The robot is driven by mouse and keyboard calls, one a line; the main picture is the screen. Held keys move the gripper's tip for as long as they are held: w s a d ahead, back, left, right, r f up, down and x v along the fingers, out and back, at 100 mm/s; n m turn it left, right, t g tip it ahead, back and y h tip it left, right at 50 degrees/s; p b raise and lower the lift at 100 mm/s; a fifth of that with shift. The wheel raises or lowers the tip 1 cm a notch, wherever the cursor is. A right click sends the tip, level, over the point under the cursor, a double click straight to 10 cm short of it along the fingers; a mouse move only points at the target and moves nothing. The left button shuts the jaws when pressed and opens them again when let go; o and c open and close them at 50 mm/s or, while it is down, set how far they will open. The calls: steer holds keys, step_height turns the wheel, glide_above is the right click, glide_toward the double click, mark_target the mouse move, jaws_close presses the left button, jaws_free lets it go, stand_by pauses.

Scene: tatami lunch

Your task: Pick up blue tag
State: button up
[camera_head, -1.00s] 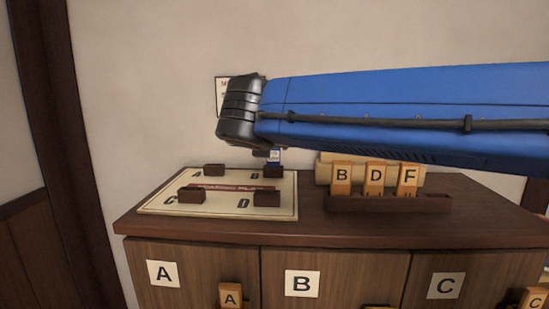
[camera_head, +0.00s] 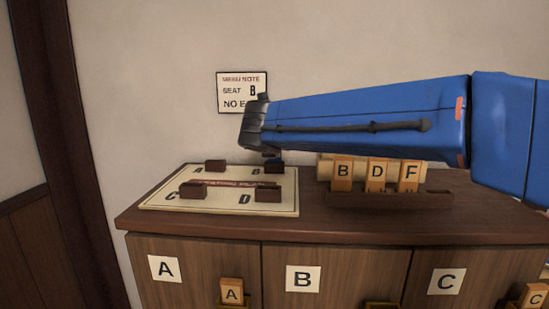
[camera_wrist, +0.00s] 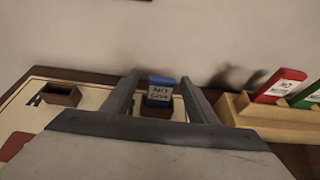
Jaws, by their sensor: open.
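The blue tag (camera_wrist: 161,82) stands in a small dark brown holder (camera_wrist: 157,108) in the wrist view. Its white label reads "NO" with a second word too small to read surely. My gripper (camera_wrist: 160,78) is open, with one finger on each side of the tag; I cannot tell whether either touches it. In the head view the tag (camera_head: 273,159) is a small blue patch at the holder (camera_head: 269,167) near the B mark on the cream board (camera_head: 226,205). My dark wrist hides most of it there.
Red (camera_wrist: 279,86) and green (camera_wrist: 309,93) tags stand in a pale rack (camera_wrist: 252,115) on the right. A dark rack (camera_head: 390,200) holds orange tags B, D and F. Other holders sit on the board. A note (camera_head: 241,91) hangs on the wall behind.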

steer(key=x, duration=0.5)
steer(key=shift+d, duration=0.15)
steer(key=shift+s, duration=0.1)
steer(key=c, duration=1.1)
steer(key=shift+r, duration=0.1)
